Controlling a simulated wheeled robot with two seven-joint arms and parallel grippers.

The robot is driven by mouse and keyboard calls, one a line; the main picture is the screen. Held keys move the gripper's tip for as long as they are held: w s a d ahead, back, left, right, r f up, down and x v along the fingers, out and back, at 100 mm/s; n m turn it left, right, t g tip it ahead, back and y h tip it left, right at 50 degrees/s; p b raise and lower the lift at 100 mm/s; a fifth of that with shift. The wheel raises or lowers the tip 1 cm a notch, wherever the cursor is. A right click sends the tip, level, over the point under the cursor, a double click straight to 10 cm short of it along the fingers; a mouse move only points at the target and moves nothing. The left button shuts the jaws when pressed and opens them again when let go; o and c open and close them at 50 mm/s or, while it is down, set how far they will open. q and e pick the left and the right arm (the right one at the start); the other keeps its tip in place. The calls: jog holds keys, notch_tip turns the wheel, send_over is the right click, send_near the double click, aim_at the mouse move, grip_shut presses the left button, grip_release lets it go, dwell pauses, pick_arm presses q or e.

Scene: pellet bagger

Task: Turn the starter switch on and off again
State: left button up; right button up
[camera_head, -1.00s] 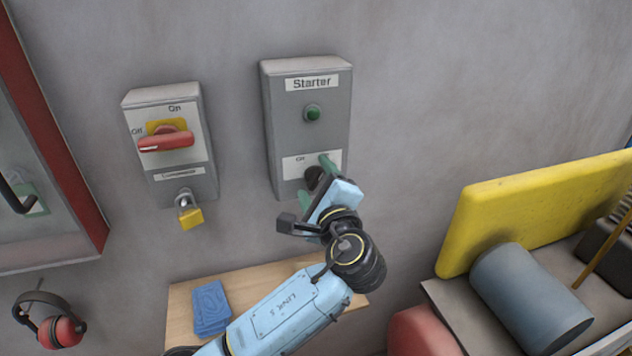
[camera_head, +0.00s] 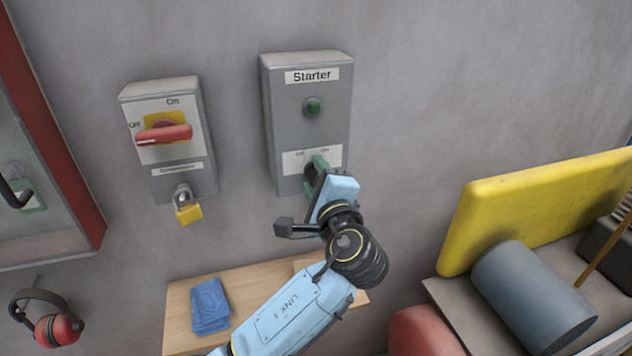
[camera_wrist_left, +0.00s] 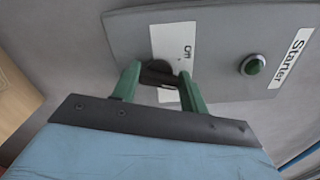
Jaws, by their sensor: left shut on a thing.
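The grey starter box (camera_head: 283,122) hangs on the wall with a "Starter" label and a dark green lamp (camera_head: 313,107). The left wrist view shows the fingers (camera_wrist_left: 158,80) around the knob. The gripper hides most of the knob in the head view, so its exact setting is unclear. My right gripper is not in view.
Left of the starter is another switch box with a red handle (camera_head: 163,134) and a yellow padlock (camera_head: 188,213). A wooden shelf (camera_head: 180,318) with blue cloths (camera_head: 210,305) lies below. A yellow panel (camera_head: 540,205) and grey cylinder (camera_head: 530,297) stand right.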

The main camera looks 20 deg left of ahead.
pick_arm(q)
jog(key=n+b, duration=0.4)
jog(key=n, duration=0.1)
jog(key=shift+f, duration=0.4)
jog(key=shift+n+b, duration=1.5)
jog(key=shift+n, duration=0.8)
jog(key=shift+r, duration=0.1)
jog(key=o, duration=1)
jog(key=shift+d, duration=0.1)
jog(key=v, duration=0.7)
jog(key=shift+s+d, duration=0.1)
jog(key=shift+s, duration=0.1)
